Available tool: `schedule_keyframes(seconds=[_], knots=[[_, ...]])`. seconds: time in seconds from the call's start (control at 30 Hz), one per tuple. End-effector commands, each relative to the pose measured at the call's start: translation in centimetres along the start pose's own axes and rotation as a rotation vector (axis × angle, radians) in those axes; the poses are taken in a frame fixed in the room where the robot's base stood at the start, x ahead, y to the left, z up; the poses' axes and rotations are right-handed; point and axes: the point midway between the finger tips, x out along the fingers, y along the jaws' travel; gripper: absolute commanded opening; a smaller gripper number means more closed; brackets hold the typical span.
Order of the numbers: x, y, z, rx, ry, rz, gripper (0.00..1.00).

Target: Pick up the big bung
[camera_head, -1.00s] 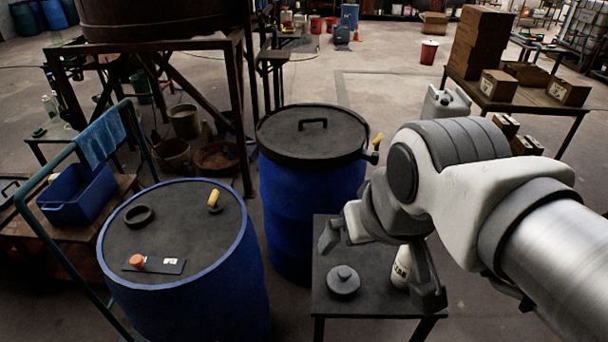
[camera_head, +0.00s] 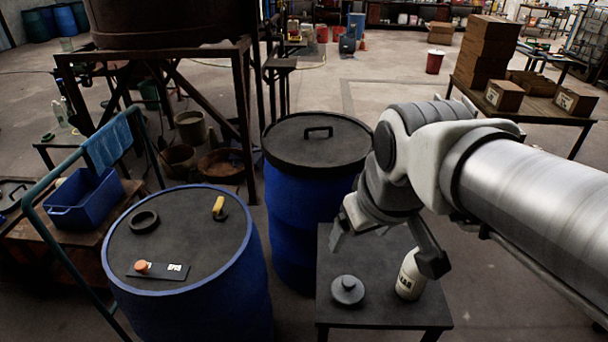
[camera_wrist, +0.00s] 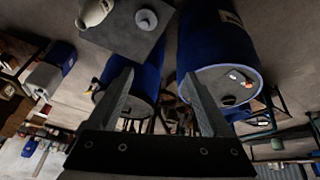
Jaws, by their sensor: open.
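The big bung (camera_head: 347,290), a dark grey round plug with a knob on top, rests on a small dark table (camera_head: 380,312). It also shows near the top of the wrist view (camera_wrist: 146,19). My gripper (camera_head: 385,248) is open and empty, above the table and apart from the bung. Its two fingers spread wide in the wrist view (camera_wrist: 157,76), with the bung beyond them. A white labelled bottle (camera_head: 409,277) stands on the table to the right of the bung.
A blue drum (camera_head: 200,310) at the left bears a dark ring (camera_head: 143,222), a yellow-handled piece (camera_head: 218,207) and a plate with an orange knob (camera_head: 158,270). A lidded blue vat (camera_head: 295,225) stands behind the table. Boxes (camera_head: 480,55) are stacked at the back right.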

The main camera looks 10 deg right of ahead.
Motion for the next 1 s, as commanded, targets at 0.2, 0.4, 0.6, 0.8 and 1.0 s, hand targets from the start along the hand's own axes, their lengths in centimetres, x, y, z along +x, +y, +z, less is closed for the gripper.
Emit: schedule_keyframes(seconds=[0.2,0.4,0.6,0.8,1.0], knots=[[4.5,1.9,-3.2,-0.258,-0.107,-0.017,0.83],[9.6,3.7,-5.3,-0.496,-0.187,-0.063,0.83],[15.6,5.5,-6.3,-0.728,-0.253,-0.136,0.83],[22.0,7.0,-6.1,-0.946,-0.296,-0.231,0.83],[26.4,7.8,-5.3,-1.091,-0.31,-0.303,0.83]])
